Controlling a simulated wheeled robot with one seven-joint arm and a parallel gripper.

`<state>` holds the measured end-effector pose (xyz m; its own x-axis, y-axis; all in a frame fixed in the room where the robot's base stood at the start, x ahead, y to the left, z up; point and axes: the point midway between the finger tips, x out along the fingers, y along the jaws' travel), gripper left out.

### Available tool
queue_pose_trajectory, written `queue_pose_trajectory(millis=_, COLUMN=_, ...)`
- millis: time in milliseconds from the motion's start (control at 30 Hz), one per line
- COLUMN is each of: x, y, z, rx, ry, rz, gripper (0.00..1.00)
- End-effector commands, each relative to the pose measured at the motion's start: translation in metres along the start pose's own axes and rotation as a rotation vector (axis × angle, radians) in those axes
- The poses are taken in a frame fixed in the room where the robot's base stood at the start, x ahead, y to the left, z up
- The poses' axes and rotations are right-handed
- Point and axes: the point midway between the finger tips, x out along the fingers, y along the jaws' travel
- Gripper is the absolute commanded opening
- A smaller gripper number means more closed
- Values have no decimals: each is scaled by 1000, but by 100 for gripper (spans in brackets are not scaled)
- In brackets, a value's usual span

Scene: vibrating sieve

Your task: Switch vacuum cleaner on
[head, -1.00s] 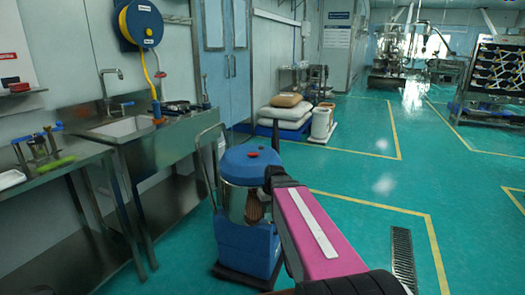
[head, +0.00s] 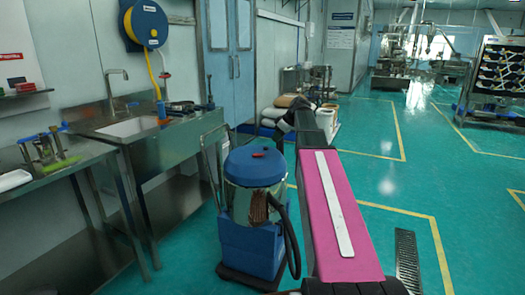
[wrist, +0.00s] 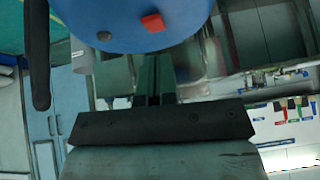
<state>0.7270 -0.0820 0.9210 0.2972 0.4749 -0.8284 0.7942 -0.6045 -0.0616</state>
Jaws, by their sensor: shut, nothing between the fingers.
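The vacuum cleaner (head: 250,235) stands on the floor near the middle of the head view, with a blue lid, a shiny metal drum, a blue base and a dark hose. A small red switch (head: 258,155) sits on top of the lid. In the wrist view the blue lid (wrist: 110,15) fills the top, and the red switch (wrist: 153,22) stands just beyond my fingertips. My gripper (wrist: 154,58) is shut and empty, apart from the switch. In the head view my gripper is small and dark at the arm's far end, its fingers unclear.
A steel sink table (head: 165,130) and a side bench (head: 60,165) stand to the left, with a yellow hose reel (head: 147,22) above. Sacks (head: 275,112) lie on a pallet behind. The green floor at right is open, with a drain grate (head: 407,260).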

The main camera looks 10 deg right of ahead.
Motion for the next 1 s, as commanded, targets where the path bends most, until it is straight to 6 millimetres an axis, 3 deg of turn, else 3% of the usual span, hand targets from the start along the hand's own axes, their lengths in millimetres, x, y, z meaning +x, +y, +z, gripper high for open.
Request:
queue_pose_trajectory(millis=100, x=-23, y=10, z=-14, rx=-60, ry=31, rz=1, gripper=0)
queue_pose_trajectory(millis=200, x=-33, y=12, z=-20, rx=-91, ry=44, rz=1, gripper=0)
queue_pose_trajectory(millis=600, x=-38, y=13, z=-23, rx=-107, ry=52, rz=0, gripper=0)
queue_pose_trajectory(millis=767, x=-32, y=13, z=-23, rx=-107, ry=51, rz=0, gripper=0)
queue_pose_trajectory(millis=1000, x=5, y=12, z=-25, rx=-106, ry=50, rz=-2, gripper=0)
